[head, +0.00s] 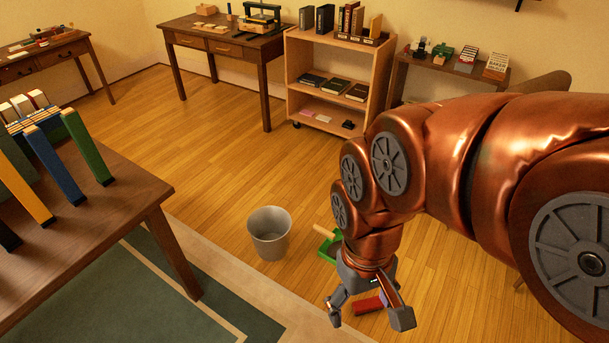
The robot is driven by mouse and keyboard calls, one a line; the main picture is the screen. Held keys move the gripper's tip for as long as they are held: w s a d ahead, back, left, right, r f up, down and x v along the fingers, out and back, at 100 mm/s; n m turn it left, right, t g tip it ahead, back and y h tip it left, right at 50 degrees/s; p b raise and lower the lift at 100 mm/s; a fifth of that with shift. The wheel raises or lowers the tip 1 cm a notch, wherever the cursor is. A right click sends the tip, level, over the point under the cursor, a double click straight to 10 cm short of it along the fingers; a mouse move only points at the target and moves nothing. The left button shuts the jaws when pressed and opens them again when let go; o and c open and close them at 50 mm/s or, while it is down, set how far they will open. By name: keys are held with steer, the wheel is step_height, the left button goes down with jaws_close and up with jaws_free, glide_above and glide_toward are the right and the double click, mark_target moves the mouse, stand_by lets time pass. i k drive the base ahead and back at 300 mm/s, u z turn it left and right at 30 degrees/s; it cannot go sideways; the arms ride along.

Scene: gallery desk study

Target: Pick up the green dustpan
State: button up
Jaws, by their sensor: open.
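The green dustpan (327,249) lies on the wooden floor to the right of a grey bin, partly hidden behind my arm and gripper. A light wooden handle (324,231) shows at its upper left. My gripper (370,316) points downward in front of the dustpan, lower in the picture. It is open, its fingers spread, with nothing held between them. A red object (368,304) shows beyond the fingers and seems to lie on the floor; what it is I cannot tell.
The grey bin (269,233) stands close by on the floor. A table with upright books (140,205) is at left, over a green rug (140,292). A wooden shelf cart (335,85) and desks line the back wall. The middle floor is clear.

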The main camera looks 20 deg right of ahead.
mark_target(329, 249)
steer(key=z, duration=0.7)
